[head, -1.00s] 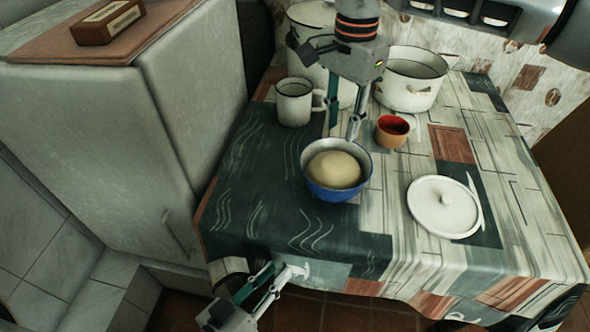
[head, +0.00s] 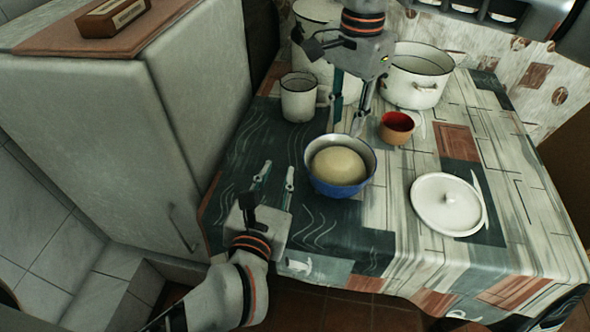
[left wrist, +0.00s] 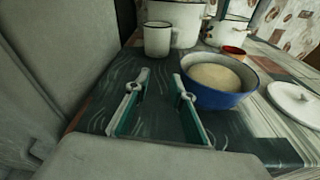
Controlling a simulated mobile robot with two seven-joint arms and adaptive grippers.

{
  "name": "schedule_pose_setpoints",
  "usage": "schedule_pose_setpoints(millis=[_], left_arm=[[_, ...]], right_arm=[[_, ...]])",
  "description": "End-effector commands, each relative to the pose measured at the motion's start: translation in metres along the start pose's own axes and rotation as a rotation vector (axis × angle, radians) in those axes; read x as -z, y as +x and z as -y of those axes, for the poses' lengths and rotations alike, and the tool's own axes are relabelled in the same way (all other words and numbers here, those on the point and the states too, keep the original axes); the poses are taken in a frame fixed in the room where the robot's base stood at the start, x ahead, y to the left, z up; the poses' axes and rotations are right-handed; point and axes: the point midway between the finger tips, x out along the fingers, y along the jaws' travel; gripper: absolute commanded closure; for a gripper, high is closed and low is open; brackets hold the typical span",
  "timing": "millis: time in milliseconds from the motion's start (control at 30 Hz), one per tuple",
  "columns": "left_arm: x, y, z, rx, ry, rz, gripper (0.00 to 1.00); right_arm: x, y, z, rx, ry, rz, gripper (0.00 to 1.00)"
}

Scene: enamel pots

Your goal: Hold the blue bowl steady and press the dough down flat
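The blue bowl (head: 340,188) stands upright on the table, blue outside and pale inside. It also shows right of centre in the left wrist view (left wrist: 218,97). A smooth rounded mound of dough (head: 338,165) sits in it. My left gripper (head: 277,168) is open and empty, low over the dark cloth left of the bowl and apart from it. Its two fingers show in the left wrist view (left wrist: 158,82). My right gripper (head: 347,128) points down by the bowl's far rim, its fingers apart and empty. I cannot tell whether it touches the rim.
A white enamel mug (head: 299,100) stands behind left of the bowl. An orange cup with red inside (head: 396,128) is behind right. A white lid (head: 447,204) lies at the right. A large white pot (head: 415,78) stands at the back. A grey cabinet (head: 110,120) borders the left.

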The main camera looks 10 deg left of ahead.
Motion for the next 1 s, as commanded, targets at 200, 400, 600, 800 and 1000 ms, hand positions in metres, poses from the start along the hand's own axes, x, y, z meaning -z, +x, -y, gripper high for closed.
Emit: schedule_pose_setpoints(millis=[200, 400, 600, 800, 1000], left_arm=[[-0.016, 0.009, 0.021, 0.081, -0.335, -0.123, 0.76], [-0.018, 0.009, 0.032, 0.114, -0.449, -0.187, 0.76], [-0.015, 0.025, 0.036, 0.115, -0.459, -0.195, 0.76], [-0.011, 0.055, 0.040, 0.114, -0.457, -0.194, 0.76], [-0.007, 0.076, 0.044, 0.115, -0.457, -0.194, 0.76]], right_arm=[[0.000, 0.000, 0.000, 0.000, 0.000, 0.000, 0.72], [0.000, 0.000, 0.000, 0.000, 0.000, 0.000, 0.72], [0.000, 0.000, 0.000, 0.000, 0.000, 0.000, 0.72], [0.000, 0.000, 0.000, 0.000, 0.000, 0.000, 0.72], [0.000, 0.000, 0.000, 0.000, 0.000, 0.000, 0.72]])
